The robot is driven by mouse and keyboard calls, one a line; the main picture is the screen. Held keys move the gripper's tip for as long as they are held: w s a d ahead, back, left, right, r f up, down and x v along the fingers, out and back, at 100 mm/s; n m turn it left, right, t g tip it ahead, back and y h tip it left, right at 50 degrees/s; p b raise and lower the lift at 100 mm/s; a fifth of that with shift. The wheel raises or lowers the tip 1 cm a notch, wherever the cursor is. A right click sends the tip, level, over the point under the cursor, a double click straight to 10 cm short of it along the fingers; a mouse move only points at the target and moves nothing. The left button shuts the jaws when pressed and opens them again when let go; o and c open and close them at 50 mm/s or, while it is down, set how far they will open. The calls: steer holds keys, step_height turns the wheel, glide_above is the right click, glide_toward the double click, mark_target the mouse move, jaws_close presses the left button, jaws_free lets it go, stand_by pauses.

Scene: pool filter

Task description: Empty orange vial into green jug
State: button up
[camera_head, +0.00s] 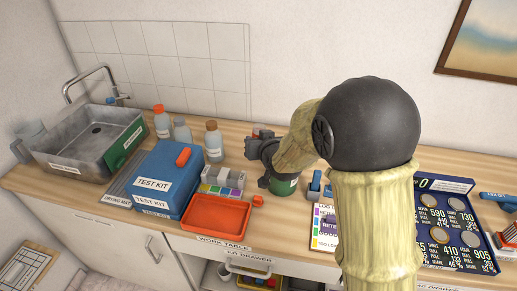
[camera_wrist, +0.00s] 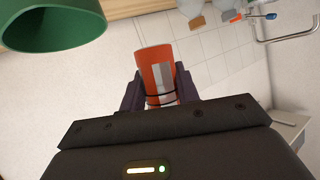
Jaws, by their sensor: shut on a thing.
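In the wrist view my gripper (camera_wrist: 160,92) is shut on the orange vial (camera_wrist: 157,62), with a dark finger on either side of it. The room appears upside down there, so my gripper is rolled over and the vial is turned with it. The green jug (camera_wrist: 55,28) is at the upper left of that view, its rim close to the vial but apart from it. In the head view the jug (camera_head: 284,186) stands on the worktop, partly hidden by my gripper (camera_head: 262,148) and arm. I cannot tell whether anything is leaving the vial.
A red tray (camera_head: 216,218), a blue test kit box (camera_head: 163,178) and several bottles (camera_head: 213,141) stand left of the jug. A metal sink (camera_head: 90,141) is at the far left. A log board (camera_head: 324,229) and a blue coin-like display (camera_head: 452,232) lie to the right.

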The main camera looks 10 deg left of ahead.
steer(key=shift+s+a+f+n+h+b, duration=0.15)
steer(key=shift+f+n+h+b, duration=0.15)
steer(key=shift+n+b, duration=0.3)
steer(key=shift+r, duration=0.2)
steer(key=s+a+r+p, duration=0.3)
steer(key=a+r, duration=0.1)
steer(key=shift+a+p, duration=0.3)
steer(key=shift+a, duration=0.1)
steer(key=shift+s+f, duration=0.1)
